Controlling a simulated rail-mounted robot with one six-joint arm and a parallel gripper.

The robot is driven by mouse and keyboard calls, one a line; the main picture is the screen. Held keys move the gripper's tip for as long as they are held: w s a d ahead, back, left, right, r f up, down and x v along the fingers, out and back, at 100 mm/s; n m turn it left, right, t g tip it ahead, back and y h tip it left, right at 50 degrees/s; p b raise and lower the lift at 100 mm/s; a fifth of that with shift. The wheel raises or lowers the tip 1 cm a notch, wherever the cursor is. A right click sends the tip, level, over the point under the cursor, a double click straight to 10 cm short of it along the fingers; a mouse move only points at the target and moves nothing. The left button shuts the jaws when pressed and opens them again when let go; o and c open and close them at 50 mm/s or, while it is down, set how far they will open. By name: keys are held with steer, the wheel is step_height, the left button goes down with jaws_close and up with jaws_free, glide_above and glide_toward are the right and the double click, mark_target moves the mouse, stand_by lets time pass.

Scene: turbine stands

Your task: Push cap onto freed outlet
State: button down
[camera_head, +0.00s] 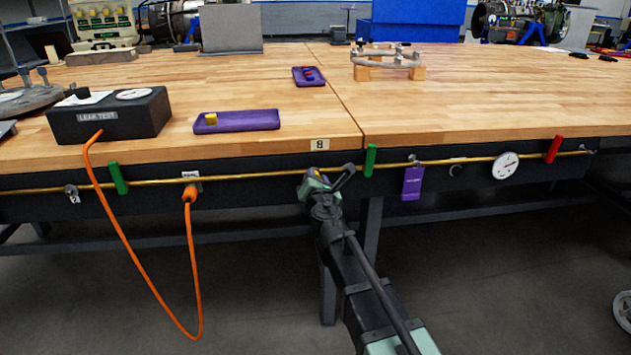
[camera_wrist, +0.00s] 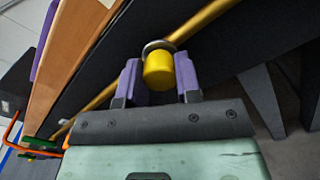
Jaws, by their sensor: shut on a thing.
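My gripper (camera_head: 318,176) is at the brass pipe (camera_head: 260,176) along the bench's front edge, below the number 8 label. In the wrist view my gripper (camera_wrist: 160,82) has its purple fingers on either side of a yellow cap (camera_wrist: 158,72) and is shut on it. The cap lies in front of the pipe (camera_wrist: 205,18), against or just before a silver ring (camera_wrist: 158,45) that appears to be the outlet's fitting. The cap hides the outlet's mouth, so I cannot tell how far it is seated. In the head view my gripper covers this spot.
A purple tray (camera_head: 255,120) holds a yellow cap; another (camera_head: 309,83) holds red and blue pieces. An orange hose (camera_head: 150,288) hangs from the leak test box (camera_head: 110,115) to a pipe fitting on the left. Green handles (camera_head: 370,160), a purple tag (camera_head: 412,184) and a gauge (camera_head: 505,165) line the pipe.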

steer(key=shift+w, duration=0.25)
steer(key=c, duration=1)
jaws_free()
steer(key=shift+w+a, duration=0.1)
steer(key=o, duration=0.4)
steer(key=s, duration=0.3)
steer(key=s+d, duration=0.1)
steer(key=s, duration=0.3)
steer(key=shift+s+d, duration=0.1)
steer(key=shift+d, duration=0.1)
